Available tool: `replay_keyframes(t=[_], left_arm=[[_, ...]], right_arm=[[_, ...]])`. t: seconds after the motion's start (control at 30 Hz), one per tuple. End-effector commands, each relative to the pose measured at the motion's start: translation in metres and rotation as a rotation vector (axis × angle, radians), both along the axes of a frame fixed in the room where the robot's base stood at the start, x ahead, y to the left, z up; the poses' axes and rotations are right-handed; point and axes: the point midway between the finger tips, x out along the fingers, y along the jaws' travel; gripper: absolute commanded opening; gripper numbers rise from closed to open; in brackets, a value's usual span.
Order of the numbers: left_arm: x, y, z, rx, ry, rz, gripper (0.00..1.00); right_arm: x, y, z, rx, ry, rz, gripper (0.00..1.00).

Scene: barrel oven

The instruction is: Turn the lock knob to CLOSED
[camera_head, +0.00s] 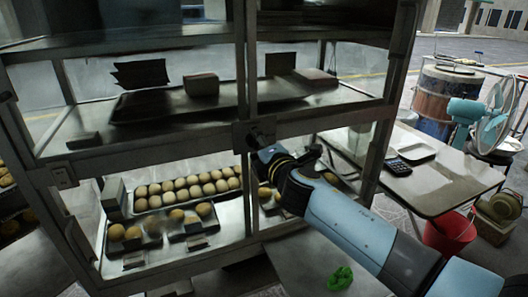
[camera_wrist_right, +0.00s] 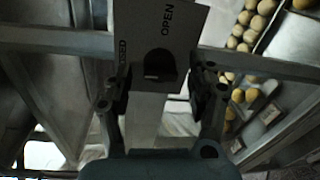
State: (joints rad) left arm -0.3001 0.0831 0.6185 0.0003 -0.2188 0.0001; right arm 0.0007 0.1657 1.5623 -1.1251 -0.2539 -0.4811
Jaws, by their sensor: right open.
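The lock knob (camera_wrist_right: 160,66) is a dark, rounded knob on a grey plate (camera_wrist_right: 150,22) in the right wrist view. The plate reads OPEN at its upper right; at its left edge only the end of CLOSED shows. In the head view the plate (camera_head: 241,134) sits on the middle post of the glass cabinet. My right gripper (camera_wrist_right: 158,92) is open, with one finger on each side of the knob in the wrist view; I cannot tell whether they touch it. In the head view the right gripper (camera_head: 270,158) is close in front of the post. My left gripper is not in view.
The glass cabinet (camera_head: 150,40) has trays of round buns (camera_head: 188,187) on its lower shelf. A side table (camera_head: 440,190) with a calculator (camera_head: 398,166) stands at right, by a red bucket (camera_head: 449,235) and a fan (camera_head: 480,115). A green item (camera_head: 340,279) lies on a surface below my arm.

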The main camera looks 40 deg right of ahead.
Motion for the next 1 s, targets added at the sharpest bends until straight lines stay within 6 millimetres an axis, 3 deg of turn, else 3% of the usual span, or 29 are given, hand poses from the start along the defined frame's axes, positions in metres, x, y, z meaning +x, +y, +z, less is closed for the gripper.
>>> replay_keyframes(t=[0.5, 0.7, 1.0], left_arm=[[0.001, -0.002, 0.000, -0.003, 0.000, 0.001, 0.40], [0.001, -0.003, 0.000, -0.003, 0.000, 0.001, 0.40], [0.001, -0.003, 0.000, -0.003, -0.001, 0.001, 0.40]], right_arm=[[-0.098, 0.025, 0.006, 0.002, 0.004, 0.000, 0.58], [-0.110, 0.028, 0.008, 0.002, 0.003, 0.000, 0.58], [-0.111, 0.028, 0.008, 0.002, 0.002, 0.000, 0.58]])
